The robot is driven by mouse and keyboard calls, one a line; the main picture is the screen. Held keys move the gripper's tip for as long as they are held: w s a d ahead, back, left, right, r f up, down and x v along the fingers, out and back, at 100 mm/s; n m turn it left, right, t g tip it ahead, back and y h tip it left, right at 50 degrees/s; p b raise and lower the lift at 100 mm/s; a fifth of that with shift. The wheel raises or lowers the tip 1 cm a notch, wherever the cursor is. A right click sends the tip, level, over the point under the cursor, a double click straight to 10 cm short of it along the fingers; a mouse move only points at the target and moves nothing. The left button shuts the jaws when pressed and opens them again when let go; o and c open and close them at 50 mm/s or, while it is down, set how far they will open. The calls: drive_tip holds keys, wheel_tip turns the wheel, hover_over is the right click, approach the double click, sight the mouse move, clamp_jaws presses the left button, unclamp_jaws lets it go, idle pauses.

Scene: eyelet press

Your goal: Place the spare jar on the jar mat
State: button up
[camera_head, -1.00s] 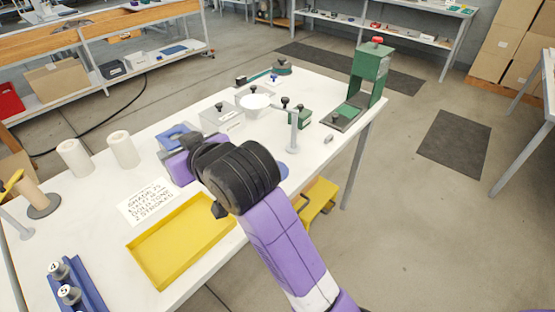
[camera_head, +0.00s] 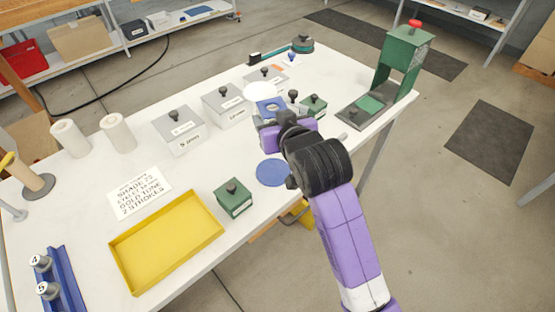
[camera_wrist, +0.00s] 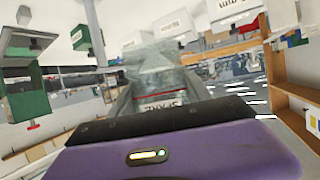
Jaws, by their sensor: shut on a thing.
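The spare jar (camera_wrist: 160,75) is clear glass with a white and red label reading SPARE, which appears upside down in the wrist view. My gripper (camera_wrist: 163,88) is shut around it. In the head view my gripper (camera_head: 268,112) is above the back-middle of the white table, and I cannot clearly make out the jar there. A round blue mat (camera_head: 271,172), which looks like the jar mat, lies flat and empty near the table's front edge. It is below and in front of my gripper in the picture.
A green knobbed box (camera_head: 233,198) stands left of the mat, beside a yellow tray (camera_head: 166,245). Grey knobbed boxes (camera_head: 178,130) stand at the back left. The green press (camera_head: 404,62) stands at the right end.

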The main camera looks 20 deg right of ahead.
wheel_tip(320, 180, down, 15)
drive_tip(key=shift+a+r, duration=0.1)
idle(0.3)
drive_tip(key=o, duration=1.4)
drive_tip(key=d+v, duration=0.1)
drive_tip(key=v, duration=1.1)
drive_tip(key=shift+a+b, duration=0.3)
drive_tip(key=shift+a, duration=0.15)
